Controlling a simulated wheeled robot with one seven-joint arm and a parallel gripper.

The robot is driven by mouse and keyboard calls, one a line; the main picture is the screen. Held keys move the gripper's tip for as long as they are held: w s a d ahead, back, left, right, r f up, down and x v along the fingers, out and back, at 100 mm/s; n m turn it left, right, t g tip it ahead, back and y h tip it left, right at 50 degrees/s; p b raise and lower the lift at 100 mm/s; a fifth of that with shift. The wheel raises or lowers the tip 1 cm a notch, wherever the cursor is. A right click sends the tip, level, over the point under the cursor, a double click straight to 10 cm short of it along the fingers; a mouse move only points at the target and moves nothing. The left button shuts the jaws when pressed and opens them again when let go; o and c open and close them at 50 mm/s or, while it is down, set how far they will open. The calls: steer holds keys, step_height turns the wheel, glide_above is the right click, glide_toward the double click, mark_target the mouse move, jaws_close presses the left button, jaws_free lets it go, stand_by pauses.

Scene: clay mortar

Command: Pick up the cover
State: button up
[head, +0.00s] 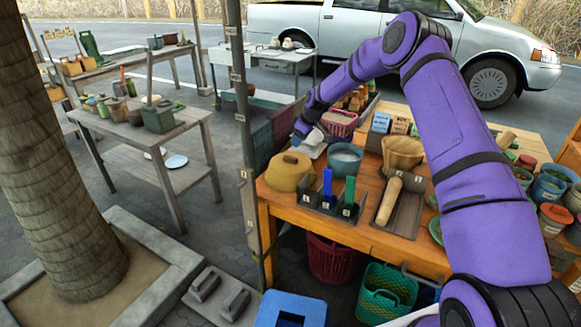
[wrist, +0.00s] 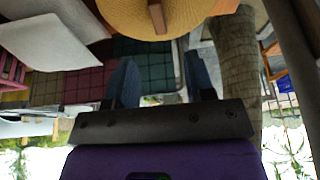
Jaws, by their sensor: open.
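The cover (head: 290,170) looks like a yellow-tan dome with a small brown handle on top. It sits at the left end of the wooden table in the head view. In the wrist view the cover (wrist: 175,12) fills the top middle, cut off by the frame edge, with its brown handle bar showing. My gripper (head: 304,130) is just beyond the cover, near the table's far left edge. In the wrist view my gripper (wrist: 160,82) has its two fingers apart with nothing between them. The fingers are apart from the cover.
A dark holder with blue and green handles (head: 327,187) is in front. A metal post (head: 244,130) rises close to the table's left edge.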

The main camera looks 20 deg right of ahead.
mark_target(291, 157)
steer(key=x, duration=0.9)
steer(key=shift+f, duration=0.15)
steer(key=shift+d, duration=0.1)
jaws_close()
